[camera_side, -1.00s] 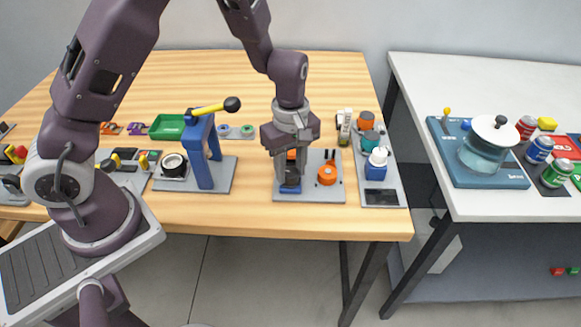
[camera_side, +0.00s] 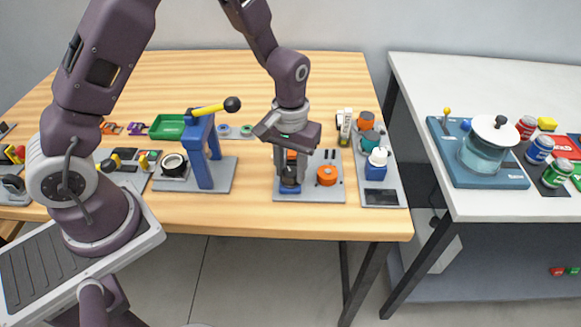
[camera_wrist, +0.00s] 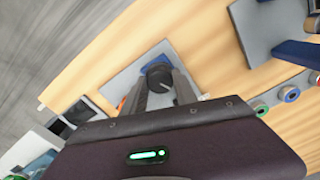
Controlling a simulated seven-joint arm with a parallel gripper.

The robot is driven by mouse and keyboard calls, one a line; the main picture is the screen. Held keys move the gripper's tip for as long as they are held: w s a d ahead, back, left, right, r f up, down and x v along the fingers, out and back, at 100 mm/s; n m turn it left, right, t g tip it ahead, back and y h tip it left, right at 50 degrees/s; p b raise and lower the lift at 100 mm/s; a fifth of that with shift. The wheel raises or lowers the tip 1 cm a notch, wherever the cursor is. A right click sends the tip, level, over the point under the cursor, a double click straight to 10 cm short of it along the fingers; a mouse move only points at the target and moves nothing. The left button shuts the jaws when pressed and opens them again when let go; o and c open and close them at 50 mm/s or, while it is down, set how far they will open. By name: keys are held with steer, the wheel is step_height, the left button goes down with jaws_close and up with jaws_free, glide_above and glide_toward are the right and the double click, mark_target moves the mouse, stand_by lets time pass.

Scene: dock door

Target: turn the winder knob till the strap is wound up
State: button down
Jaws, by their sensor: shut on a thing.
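My gripper (camera_side: 290,172) points straight down at a grey plate (camera_side: 311,194) near the front edge of the wooden table. Its fingers are shut on a dark round knob (camera_wrist: 158,71), which shows between the fingertips in the wrist view. In the side view the knob is mostly hidden by the fingers, above a blue base (camera_side: 289,190). An orange part shows behind the fingers. An orange round piece (camera_side: 327,176) stands on the right of the same plate. I cannot make out the strap or how much of it is wound.
A blue press frame with a yellow lever (camera_side: 207,108) stands to the left. A grey panel with teal, orange and blue-and-white parts (camera_side: 381,199) is close on the right. A white table with a glass pot (camera_side: 484,157) is farther right. Bare wood lies behind.

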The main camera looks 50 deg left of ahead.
mark_target(290, 172)
steer(key=m, duration=0.5)
steer(key=shift+m, duration=0.4)
stand_by(0.4)
steer(key=c, duration=1)
jaws_free()
steer(key=shift+o, duration=0.2)
step_height(290, 172, up, 7)
steer(key=shift+r, duration=0.1)
